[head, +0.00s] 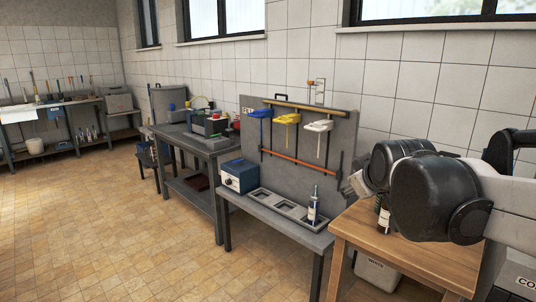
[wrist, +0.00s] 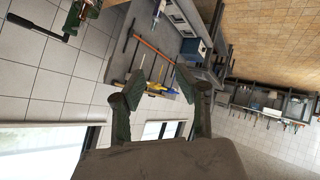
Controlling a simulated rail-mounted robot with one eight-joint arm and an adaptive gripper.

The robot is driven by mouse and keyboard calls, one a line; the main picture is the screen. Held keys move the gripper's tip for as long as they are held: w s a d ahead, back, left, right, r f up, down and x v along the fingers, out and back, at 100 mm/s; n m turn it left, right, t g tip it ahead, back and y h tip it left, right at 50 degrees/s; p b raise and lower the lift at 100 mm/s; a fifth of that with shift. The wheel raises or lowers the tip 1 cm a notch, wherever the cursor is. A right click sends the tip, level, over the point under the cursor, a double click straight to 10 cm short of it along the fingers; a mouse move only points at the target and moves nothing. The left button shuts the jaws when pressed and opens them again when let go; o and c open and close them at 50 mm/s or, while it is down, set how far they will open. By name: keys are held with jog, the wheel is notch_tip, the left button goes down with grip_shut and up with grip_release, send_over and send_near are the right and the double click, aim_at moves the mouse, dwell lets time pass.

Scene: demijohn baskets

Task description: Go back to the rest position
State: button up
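My gripper (wrist: 158,82) shows in the wrist view with its two fingers spread apart and nothing between them. In the head view my dark arm links are at the right, above the wooden table, and they hide most of the gripper. Only a small grey part of it (head: 357,184) seems to show at their left.
A wooden table (head: 400,257) is below my arm, with a bottle (head: 384,218) partly hidden behind it. A tool board (head: 345,130) stands behind. The tiled floor at left is clear.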

jog(key=s+f+m+g, duration=0.2)
jog(key=s+f, duration=0.4)
jog(key=s, duration=0.5)
jog(key=s+f+m+g, duration=0.2)
jog(key=s+f, duration=0.4)
jog(key=s, duration=0.6)
jog(key=shift+s+a+f+m+p, duration=0.2)
jog(key=shift+a+m+p, duration=0.2)
jog(key=shift+m, duration=0.4)
